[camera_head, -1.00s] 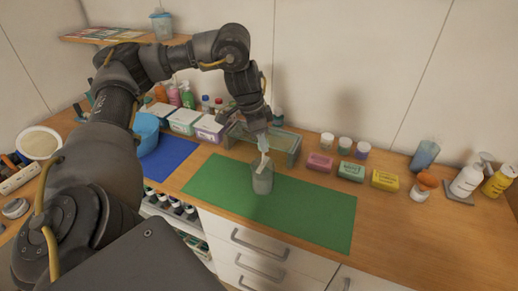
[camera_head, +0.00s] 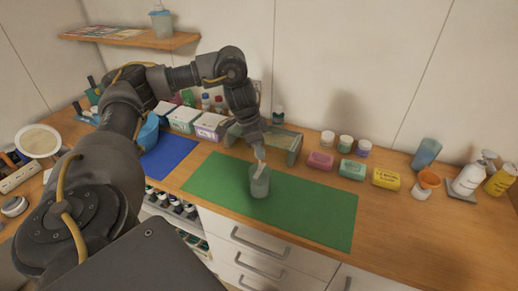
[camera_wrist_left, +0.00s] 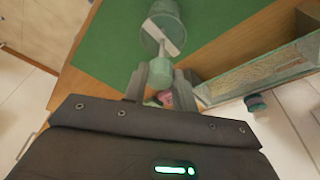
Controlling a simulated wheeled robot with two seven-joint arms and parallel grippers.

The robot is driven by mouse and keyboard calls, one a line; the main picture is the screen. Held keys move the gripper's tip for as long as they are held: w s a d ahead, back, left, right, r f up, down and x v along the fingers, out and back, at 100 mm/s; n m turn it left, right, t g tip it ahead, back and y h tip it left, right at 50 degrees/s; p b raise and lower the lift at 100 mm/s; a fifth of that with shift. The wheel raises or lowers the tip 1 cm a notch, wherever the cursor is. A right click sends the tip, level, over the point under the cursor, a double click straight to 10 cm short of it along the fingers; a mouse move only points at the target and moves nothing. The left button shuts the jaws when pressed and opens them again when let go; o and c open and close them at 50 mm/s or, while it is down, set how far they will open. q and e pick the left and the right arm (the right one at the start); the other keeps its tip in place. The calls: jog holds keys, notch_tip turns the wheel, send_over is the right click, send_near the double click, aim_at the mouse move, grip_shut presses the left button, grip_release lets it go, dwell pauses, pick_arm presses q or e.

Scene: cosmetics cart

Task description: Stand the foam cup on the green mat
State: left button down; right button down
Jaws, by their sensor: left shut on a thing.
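The foam cup (camera_head: 260,184) is grey-green and looks upright over the middle-left of the green mat (camera_head: 312,212). I cannot tell whether its base touches the mat. A pale flat strip crosses its mouth, and a thin stem and a short greenish cylinder rise from it. My left gripper (camera_head: 259,150) is above the cup, shut on this upper part. In the left wrist view, the cup (camera_wrist_left: 165,14) shows beyond the fingertips (camera_wrist_left: 158,72), over the green mat (camera_wrist_left: 110,40). My right gripper is out of view.
A clear greenish tray (camera_head: 284,146) stands behind the mat. A blue mat (camera_head: 168,158) lies at left. Pink (camera_head: 320,160), green (camera_head: 352,169) and yellow (camera_head: 386,179) blocks line the back right. The right part of the green mat is bare.

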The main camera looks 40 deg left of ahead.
pick_arm(q)
jog(key=c, duration=1.6)
grip_release()
jog(key=shift+f, duration=0.1)
jog(key=o, duration=0.5)
jog(key=shift+r, duration=0.6)
jog(key=p+v, duration=0.4)
jog(key=v, duration=0.7)
jog(key=shift+s, duration=0.15)
